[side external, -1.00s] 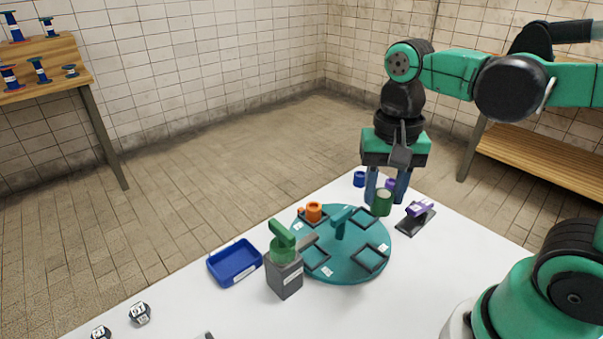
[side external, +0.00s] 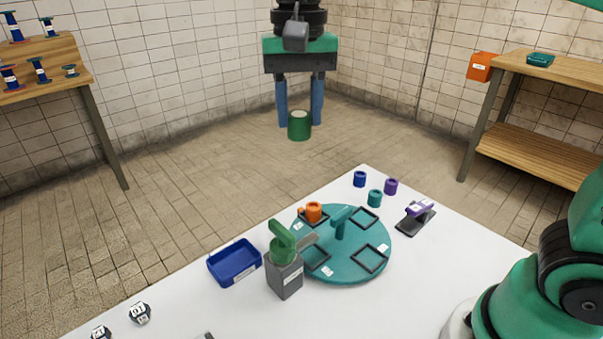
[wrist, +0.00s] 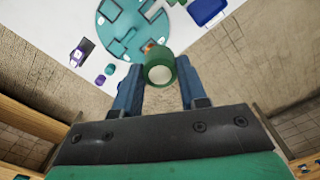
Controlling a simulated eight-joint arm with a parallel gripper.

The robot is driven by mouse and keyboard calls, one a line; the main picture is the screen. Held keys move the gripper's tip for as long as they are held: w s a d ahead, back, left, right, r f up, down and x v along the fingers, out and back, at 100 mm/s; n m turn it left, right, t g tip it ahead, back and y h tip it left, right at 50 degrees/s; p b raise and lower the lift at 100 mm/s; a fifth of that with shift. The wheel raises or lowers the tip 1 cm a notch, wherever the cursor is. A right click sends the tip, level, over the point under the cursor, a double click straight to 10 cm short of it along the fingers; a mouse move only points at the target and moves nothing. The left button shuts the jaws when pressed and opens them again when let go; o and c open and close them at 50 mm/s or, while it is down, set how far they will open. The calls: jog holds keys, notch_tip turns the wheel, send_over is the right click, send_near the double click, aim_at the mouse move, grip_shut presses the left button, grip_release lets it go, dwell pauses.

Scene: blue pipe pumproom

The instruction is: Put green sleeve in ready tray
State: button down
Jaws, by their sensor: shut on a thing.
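My gripper (side external: 300,122) is shut on the green sleeve (side external: 299,127), held upright high in the air above and beyond the far side of the white table. In the wrist view the green sleeve (wrist: 160,72) sits between the two blue fingers, its pale round top facing the camera. A blue tray (side external: 235,264) lies empty on the table, left of the turntable, with a white label on its front. It also shows in the wrist view (wrist: 205,12). I cannot read whether its label says ready.
A teal turntable (side external: 345,268) carries square frames, an orange piece (side external: 313,212) and a central post. A grey block with a green top (side external: 285,275) stands close right of the tray. Blue, teal and purple sleeves (side external: 375,198) and a purple piece on a dark stand (side external: 417,216) are at the right.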

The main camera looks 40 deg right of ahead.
jog(key=n, duration=0.2)
send_over(235, 265)
notch_tip(235, 265, down, 3)
notch_tip(235, 265, down, 20)
jog(key=shift+r, duration=0.1)
jog(key=c, duration=0.9)
grip_release()
jog(key=shift+f, duration=0.2)
jog(key=shift+o, duration=0.7)
